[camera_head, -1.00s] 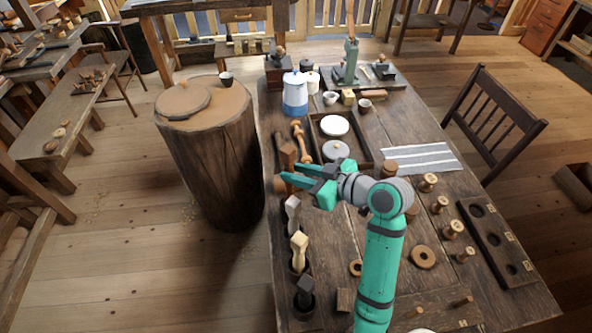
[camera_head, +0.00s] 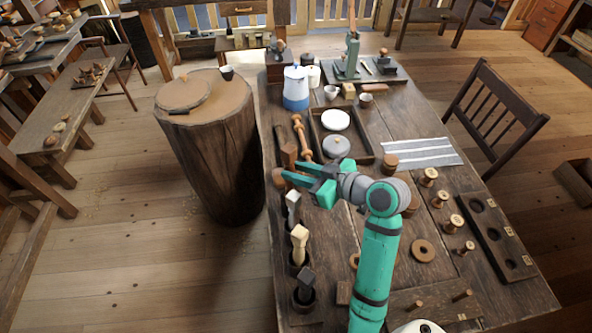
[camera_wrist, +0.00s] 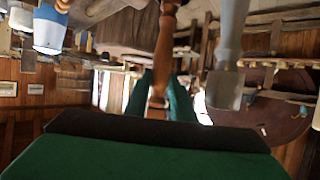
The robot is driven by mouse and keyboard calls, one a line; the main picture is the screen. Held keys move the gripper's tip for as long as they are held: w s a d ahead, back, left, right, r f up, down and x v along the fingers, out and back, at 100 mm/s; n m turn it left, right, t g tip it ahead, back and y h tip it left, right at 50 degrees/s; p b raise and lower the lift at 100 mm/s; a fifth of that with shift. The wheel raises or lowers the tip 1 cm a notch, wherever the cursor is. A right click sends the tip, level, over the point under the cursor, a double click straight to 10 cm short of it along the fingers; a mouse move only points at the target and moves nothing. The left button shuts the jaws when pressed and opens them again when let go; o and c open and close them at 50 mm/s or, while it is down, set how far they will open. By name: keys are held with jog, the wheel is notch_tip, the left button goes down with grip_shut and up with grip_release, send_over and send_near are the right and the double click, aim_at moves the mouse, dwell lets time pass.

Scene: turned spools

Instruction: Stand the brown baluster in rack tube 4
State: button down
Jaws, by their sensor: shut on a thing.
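My gripper (camera_head: 298,181) is over the left edge of the bench, shut on the brown baluster (camera_head: 277,177). Only a small brown end shows beyond the fingertips in the head view. In the wrist view the turned brown baluster (camera_wrist: 165,50) runs up from between the green fingers. A row of dark rack tubes (camera_head: 304,300) stands along the bench's left edge. Near ones hold a black-topped piece (camera_head: 306,279), a cream one (camera_head: 299,238) and a grey-white one (camera_head: 293,200). I cannot read tube numbers; the gripper hides part of the row.
A tray (camera_head: 369,148) with lids and a blue-white pot (camera_head: 296,90) stand farther back. Several spools and a holed board (camera_head: 492,238) lie right. A stump (camera_head: 215,165) stands left.

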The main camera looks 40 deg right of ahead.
jog(key=shift+f, duration=0.15)
jog(key=shift+f, duration=1.25)
jog(key=c, duration=1.4)
grip_release()
jog(key=shift+c, duration=0.2)
jog(key=v, duration=1)
jog(key=shift+s+d, duration=0.15)
jog(key=shift+s, duration=0.2)
